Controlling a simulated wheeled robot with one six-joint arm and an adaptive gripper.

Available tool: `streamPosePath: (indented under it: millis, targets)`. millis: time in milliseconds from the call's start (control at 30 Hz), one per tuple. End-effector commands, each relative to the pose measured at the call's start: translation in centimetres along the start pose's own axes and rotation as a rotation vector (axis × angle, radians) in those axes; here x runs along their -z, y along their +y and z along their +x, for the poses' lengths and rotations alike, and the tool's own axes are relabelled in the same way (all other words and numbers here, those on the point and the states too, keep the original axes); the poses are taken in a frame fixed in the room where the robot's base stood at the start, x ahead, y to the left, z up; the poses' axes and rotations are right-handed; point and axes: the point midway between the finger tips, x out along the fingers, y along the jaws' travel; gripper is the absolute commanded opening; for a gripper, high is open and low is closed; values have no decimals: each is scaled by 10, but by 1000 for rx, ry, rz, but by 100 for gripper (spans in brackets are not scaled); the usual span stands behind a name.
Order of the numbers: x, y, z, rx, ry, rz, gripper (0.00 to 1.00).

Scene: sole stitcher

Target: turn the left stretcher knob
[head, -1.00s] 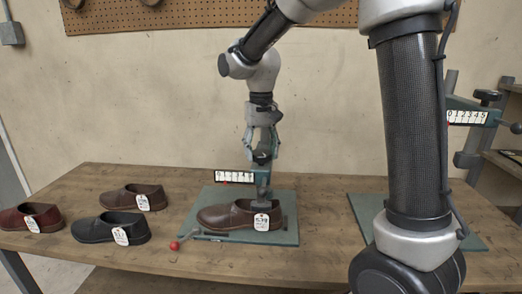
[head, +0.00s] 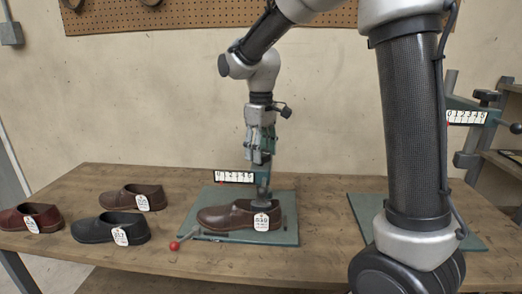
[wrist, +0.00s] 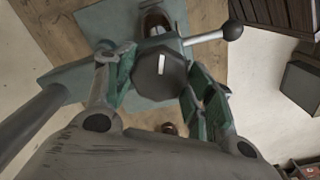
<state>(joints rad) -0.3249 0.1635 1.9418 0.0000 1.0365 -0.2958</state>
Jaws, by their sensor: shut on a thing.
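The left stretcher stands on a green base plate (head: 290,236), with a numbered scale (head: 234,177) at its top and a brown shoe (head: 228,217) with a white tag on it. In the wrist view the dark faceted stretcher knob (wrist: 150,82), with a white line on its top, sits between my fingers. My gripper (head: 261,160) points straight down over the stretcher and is shut on the knob. The shoe shows partly below the knob in the wrist view (wrist: 155,20).
A lever with a red ball (head: 175,245) lies at the front of the left plate. Several tagged shoes, such as a black one (head: 108,229), lie to the left. A second stretcher with a scale (head: 467,117) stands at right, partly behind my arm.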

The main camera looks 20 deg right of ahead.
Motion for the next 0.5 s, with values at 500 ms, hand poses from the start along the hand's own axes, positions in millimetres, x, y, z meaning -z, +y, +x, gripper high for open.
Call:
streamPosePath:
  millis: [500]
  targets:
    - [0,0,0,-1,1,-12,60]
